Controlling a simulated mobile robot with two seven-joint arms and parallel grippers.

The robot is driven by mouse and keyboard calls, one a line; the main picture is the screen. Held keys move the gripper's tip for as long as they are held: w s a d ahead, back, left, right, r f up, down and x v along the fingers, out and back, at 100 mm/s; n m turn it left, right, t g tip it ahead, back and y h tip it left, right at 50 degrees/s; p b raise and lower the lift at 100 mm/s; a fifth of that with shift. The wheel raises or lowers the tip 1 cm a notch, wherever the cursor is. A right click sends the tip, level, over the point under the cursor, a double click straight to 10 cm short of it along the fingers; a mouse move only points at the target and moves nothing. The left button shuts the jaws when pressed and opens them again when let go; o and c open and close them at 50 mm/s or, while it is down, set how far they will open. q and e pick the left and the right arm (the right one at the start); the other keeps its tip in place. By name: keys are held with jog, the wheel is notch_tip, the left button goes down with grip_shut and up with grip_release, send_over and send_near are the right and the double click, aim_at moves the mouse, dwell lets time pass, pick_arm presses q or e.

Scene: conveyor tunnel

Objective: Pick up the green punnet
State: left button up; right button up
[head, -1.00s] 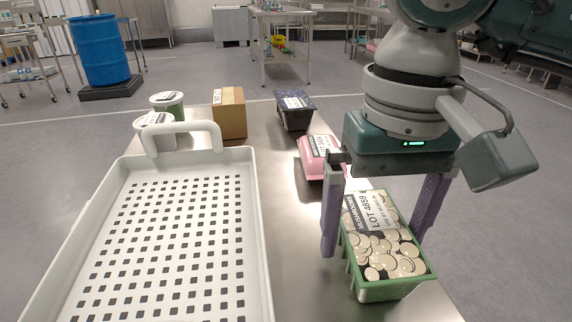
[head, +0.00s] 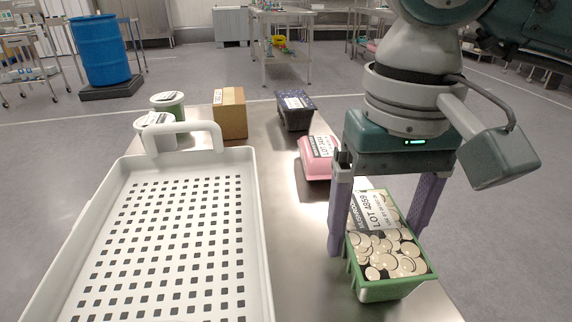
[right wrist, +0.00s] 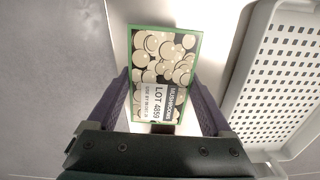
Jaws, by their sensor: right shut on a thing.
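The green punnet (head: 388,288) sits on the metal table at the front right, with mushrooms and a lot label showing on its top. It also shows in the right wrist view (right wrist: 161,75), between the two fingers. My right gripper (head: 378,238) points down over it, with one purple finger on each side, shut on its far part. The fingertips are partly hidden by the punnet. I cannot tell whether its base touches the table. My left gripper is not in view.
A white perforated tray (head: 252,215) with a raised handle fills the table's left side. Behind are a pink punnet (head: 318,160), a dark punnet (head: 295,112), a cardboard box (head: 229,113) and two white-lidded tubs (head: 168,103). A strip of bare table lies between tray and green punnet.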

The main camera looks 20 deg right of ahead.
aim_at(376, 227)
notch_tip(376, 227, up, 20)
jog(key=p, duration=0.3)
jog(key=o, duration=0.9)
grip_shut()
